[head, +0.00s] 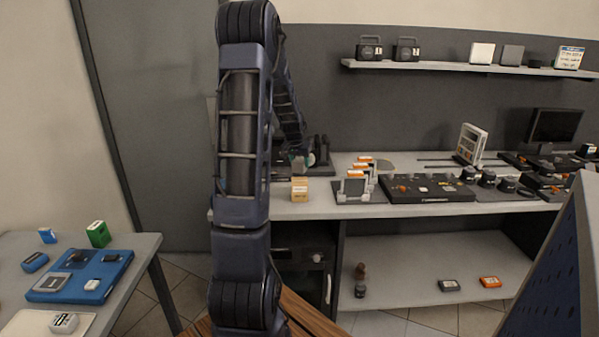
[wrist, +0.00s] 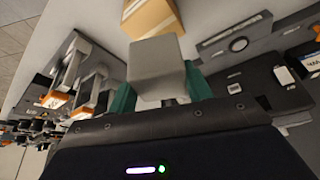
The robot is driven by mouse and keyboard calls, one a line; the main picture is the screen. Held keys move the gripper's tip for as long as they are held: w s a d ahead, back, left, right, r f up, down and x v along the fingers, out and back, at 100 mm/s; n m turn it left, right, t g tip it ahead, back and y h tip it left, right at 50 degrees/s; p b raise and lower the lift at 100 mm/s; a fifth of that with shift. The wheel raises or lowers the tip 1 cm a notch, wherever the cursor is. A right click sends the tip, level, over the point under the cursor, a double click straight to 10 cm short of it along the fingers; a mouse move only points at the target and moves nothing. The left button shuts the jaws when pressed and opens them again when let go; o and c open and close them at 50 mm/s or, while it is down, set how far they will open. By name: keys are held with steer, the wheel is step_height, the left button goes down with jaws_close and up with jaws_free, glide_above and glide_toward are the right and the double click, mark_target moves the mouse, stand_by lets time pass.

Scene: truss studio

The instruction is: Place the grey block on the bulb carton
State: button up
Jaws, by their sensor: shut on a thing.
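The grey block (wrist: 157,62) is held between the green fingers of my gripper (wrist: 160,84) in the wrist view. The bulb carton, a small tan box (wrist: 152,16), shows just beyond the block at the top edge of that view, partly cut off. In the head view the carton (head: 299,190) stands near the front edge of the worktop, and my gripper (head: 298,163) is small and just above or behind it. The wrist view does not settle whether the block touches the carton.
On the worktop (head: 420,208), card holders with orange-topped cards (head: 357,184) and a dark tray of parts (head: 428,188) stand right of the carton. A wall shelf (head: 440,66) is above. A side table with a blue tray (head: 80,277) is at left.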

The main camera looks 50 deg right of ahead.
mark_target(299, 171)
steer(key=shift+f, duration=2.15)
steer(key=shift+f, duration=0.1)
steer(key=o, duration=1)
